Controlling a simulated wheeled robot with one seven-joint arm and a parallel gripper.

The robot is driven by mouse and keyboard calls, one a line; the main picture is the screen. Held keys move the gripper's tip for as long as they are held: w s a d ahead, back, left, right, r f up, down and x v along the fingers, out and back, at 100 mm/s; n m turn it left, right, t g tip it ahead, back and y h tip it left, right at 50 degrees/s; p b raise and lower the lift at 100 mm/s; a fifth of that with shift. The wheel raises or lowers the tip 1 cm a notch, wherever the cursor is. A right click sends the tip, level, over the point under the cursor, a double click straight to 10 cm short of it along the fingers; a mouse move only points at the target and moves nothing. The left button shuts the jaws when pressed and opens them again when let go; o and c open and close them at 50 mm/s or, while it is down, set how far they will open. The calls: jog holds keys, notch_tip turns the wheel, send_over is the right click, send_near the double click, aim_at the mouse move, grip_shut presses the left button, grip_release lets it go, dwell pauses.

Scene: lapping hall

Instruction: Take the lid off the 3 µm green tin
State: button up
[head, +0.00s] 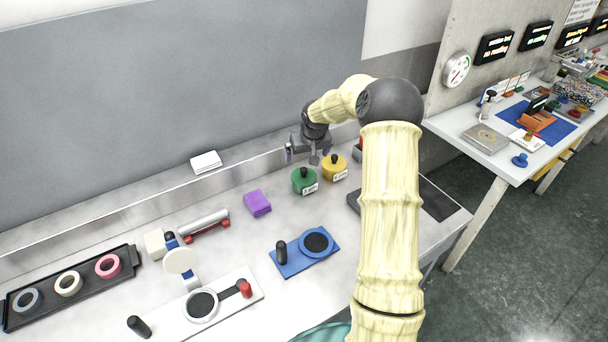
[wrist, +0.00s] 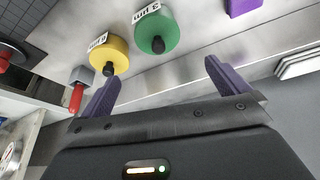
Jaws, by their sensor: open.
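The green tin (head: 304,181) stands on the steel bench, with a black knob on its lid and a white label at its front. It also shows in the wrist view (wrist: 156,32), where its label seems to read 3 µm and its lid is on. My gripper (head: 314,157) is above and behind the green tin, apart from it. In the wrist view my gripper (wrist: 160,80) has its two purple fingers spread wide with nothing between them; the green tin lies beyond the fingertips.
A yellow tin (head: 334,168) stands close to the right of the green one. A purple block (head: 257,203) lies to its left, and a blue plate (head: 305,252) with a round dark disc lies in front. The back ledge (head: 130,208) runs behind, with a white block (head: 206,162) on it.

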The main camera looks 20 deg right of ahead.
aim_at(304, 170)
jog(key=p+x, duration=0.1)
jog(key=x, duration=0.6)
jog(key=shift+f, duration=0.1)
jog(key=shift+p+x, duration=0.9)
jog(key=shift+x, duration=1.7)
jog(key=shift+s, duration=0.2)
jog(key=shift+d, duration=0.1)
jog(key=c, duration=0.9)
